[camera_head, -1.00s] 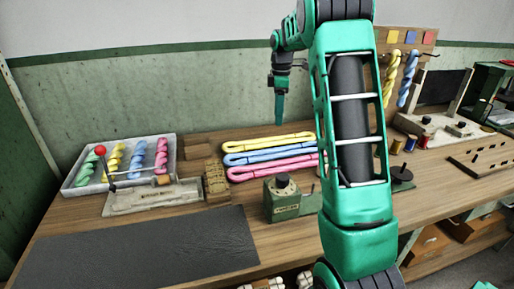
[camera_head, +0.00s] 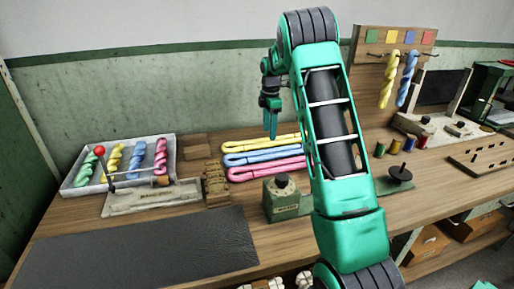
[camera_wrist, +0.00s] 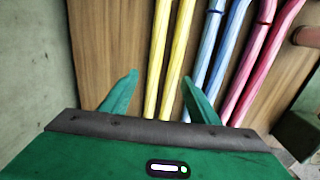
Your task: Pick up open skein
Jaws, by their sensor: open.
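Three long open skeins lie side by side on the wooden bench: a yellow skein (camera_head: 236,145) at the back, a blue skein (camera_head: 250,158) in the middle and a pink skein (camera_head: 262,170) in front. My gripper (camera_head: 270,120) is above the yellow skein, fingers pointing down. In the wrist view my gripper (camera_wrist: 160,85) is open and empty, its two green fingers spread with the yellow skein (camera_wrist: 165,60) showing between them. The blue skein (camera_wrist: 215,55) and the pink skein (camera_wrist: 260,65) run to the right of the fingers. The right ends of the skeins are partly hidden behind my arm in the head view.
A tray (camera_head: 72,190) of twisted skeins stands at the left. A green block with a black knob (camera_head: 283,195) stands in front of the pink skein. A peg board (camera_head: 375,42) with hanging twists stands at the back right. A dark mat (camera_head: 150,250) lies front left.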

